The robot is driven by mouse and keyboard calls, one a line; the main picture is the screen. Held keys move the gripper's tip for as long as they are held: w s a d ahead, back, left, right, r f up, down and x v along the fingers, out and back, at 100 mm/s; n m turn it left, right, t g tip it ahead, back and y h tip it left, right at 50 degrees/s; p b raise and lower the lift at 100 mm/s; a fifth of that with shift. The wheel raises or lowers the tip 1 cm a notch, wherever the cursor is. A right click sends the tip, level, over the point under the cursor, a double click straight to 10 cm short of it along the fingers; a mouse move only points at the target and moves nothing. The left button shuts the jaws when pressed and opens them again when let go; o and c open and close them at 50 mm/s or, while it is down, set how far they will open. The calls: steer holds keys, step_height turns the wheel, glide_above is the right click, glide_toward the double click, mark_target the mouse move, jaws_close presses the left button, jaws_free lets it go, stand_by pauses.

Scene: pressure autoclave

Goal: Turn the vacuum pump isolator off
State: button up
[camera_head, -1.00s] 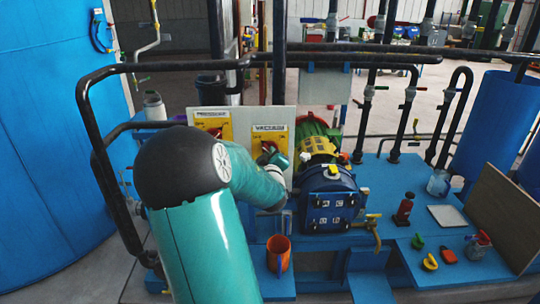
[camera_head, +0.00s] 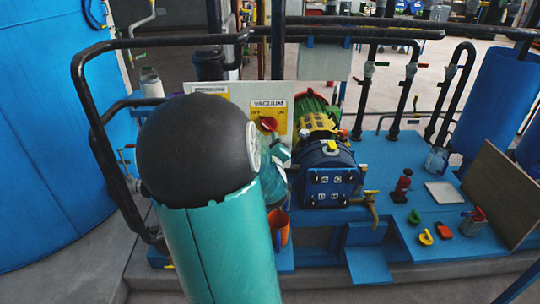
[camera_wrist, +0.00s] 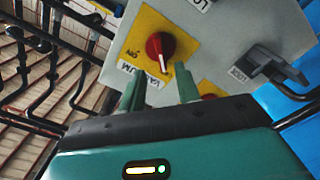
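The vacuum isolator is a round red knob (camera_head: 268,123) on a yellow plate under a "VACUUM" label, on a pale upright panel (camera_head: 310,92). In the head view my arm hides most of the gripper and the panel's left part.
A second yellow plate labelled "PRESSURE" (camera_head: 210,90) is mostly hidden behind my arm. A grey lock-like fitting (camera_wrist: 270,65) juts from the panel. Black pipes frame the left side.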

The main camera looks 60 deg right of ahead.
steer(key=v, duration=0.6)
steer(key=shift+a, duration=0.2)
stand_by(0.4)
